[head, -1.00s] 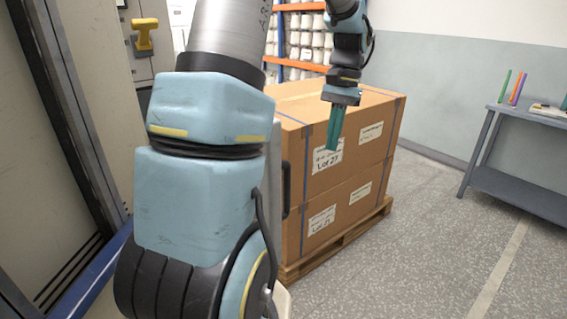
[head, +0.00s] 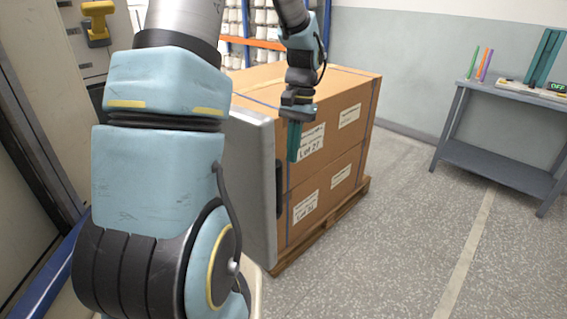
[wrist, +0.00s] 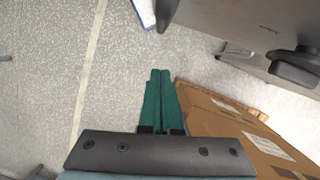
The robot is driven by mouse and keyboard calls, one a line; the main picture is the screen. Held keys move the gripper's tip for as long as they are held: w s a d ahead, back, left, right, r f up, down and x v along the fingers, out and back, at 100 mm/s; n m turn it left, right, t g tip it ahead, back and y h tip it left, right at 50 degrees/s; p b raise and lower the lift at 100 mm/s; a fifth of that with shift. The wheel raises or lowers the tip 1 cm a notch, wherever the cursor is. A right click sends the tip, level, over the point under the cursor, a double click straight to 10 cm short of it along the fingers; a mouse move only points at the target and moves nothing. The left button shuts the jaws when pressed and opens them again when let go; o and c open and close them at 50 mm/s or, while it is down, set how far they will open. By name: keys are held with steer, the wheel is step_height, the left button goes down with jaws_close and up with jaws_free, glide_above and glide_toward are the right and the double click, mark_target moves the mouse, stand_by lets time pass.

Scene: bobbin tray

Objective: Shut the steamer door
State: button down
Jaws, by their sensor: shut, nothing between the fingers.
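The steamer door (head: 252,190) is an upright grey panel standing open, seen right of my forearm, which hides its left part. A dark handle (head: 279,190) shows at its right edge. In the wrist view the grey door (wrist: 235,28) is at the top right with its black handle (wrist: 295,68). My gripper (head: 293,158) has teal fingers pointing down, pressed together and empty. In the head view it appears just right of the door's upper edge, overlapping the cartons. In the wrist view the fingertips (wrist: 160,72) are apart from the door. The steamer's body cannot be made out.
Strapped cartons (head: 335,110) sit on a wooden pallet (head: 318,228) behind the door. A grey-blue bench (head: 500,163) stands at the right. A yellow-handled thing (head: 97,24) is at the upper left. The speckled floor (head: 390,255) at right is clear.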

steer(key=s, duration=0.1)
steer(key=s+a+f+p, duration=0.1)
steer(key=s+a+f, duration=0.1)
steer(key=s, duration=0.1)
steer(key=shift+a+p, duration=0.15)
steer(key=shift+p, duration=0.2)
